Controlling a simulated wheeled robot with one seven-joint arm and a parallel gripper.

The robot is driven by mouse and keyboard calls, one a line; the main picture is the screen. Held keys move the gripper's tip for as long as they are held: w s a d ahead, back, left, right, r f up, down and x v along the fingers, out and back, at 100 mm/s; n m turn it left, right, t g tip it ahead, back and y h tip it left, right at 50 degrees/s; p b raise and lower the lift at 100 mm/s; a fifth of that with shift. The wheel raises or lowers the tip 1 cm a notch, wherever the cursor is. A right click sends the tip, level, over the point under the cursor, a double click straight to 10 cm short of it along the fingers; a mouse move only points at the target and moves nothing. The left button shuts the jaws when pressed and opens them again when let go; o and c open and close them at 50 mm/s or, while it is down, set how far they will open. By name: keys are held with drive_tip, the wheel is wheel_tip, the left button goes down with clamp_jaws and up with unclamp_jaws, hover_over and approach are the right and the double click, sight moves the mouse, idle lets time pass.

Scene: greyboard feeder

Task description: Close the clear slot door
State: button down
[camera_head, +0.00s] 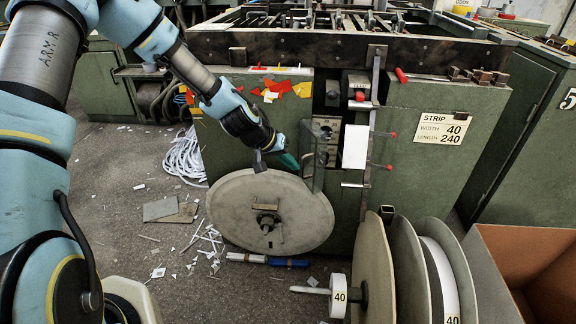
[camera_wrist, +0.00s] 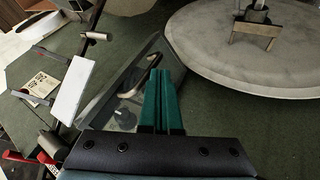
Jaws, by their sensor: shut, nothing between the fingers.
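The clear slot door (camera_head: 313,172) is a see-through panel with a grey edge on the front of the green feeder cabinet. It appears to stand out at an angle, left of the slot with its metal fittings (camera_head: 327,128). In the wrist view the clear door (camera_wrist: 101,108) spreads left of my fingers, with fittings visible through it. My gripper (camera_head: 292,162) is at the door's left side, above the big grey reel. Its green fingers (camera_wrist: 164,75) are together and empty. They overlap the door's edge in the wrist view; I cannot tell whether they touch it.
A large grey reel (camera_head: 235,205) sits just below my gripper. A white card (camera_head: 355,147) and red-tipped levers are right of the slot. More reels (camera_head: 372,270) and an open cardboard box (camera_head: 530,245) stand at the lower right. Scraps litter the floor.

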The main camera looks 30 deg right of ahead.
sight(324, 165)
drive_tip(key=s+d+n+t+p, duration=0.1)
drive_tip(key=d+n, duration=0.1)
drive_tip(key=s+d+n+t+y+p, duration=0.1)
drive_tip(key=s+d+n+t, duration=0.1)
drive_tip(key=d+n, duration=0.1)
drive_tip(key=s+d+n+t+p, duration=0.1)
drive_tip(key=s+d+n, duration=0.1)
drive_tip(key=shift+d+r+n+t, duration=0.15)
drive_tip(key=shift+r+n+t, duration=0.1)
drive_tip(key=shift+n+t, duration=0.15)
drive_tip(key=shift+w+d+f+n+t+y+p, duration=0.1)
drive_tip(key=shift+d+n+t+y+p, duration=0.25)
drive_tip(key=shift+d+n+p, duration=0.55)
drive_tip(key=shift+d+f+n+t+y+p, duration=0.1)
drive_tip(key=shift+d+n+t+y+p, duration=0.3)
drive_tip(key=shift+d+p, duration=0.8)
drive_tip(key=shift+r, duration=0.15)
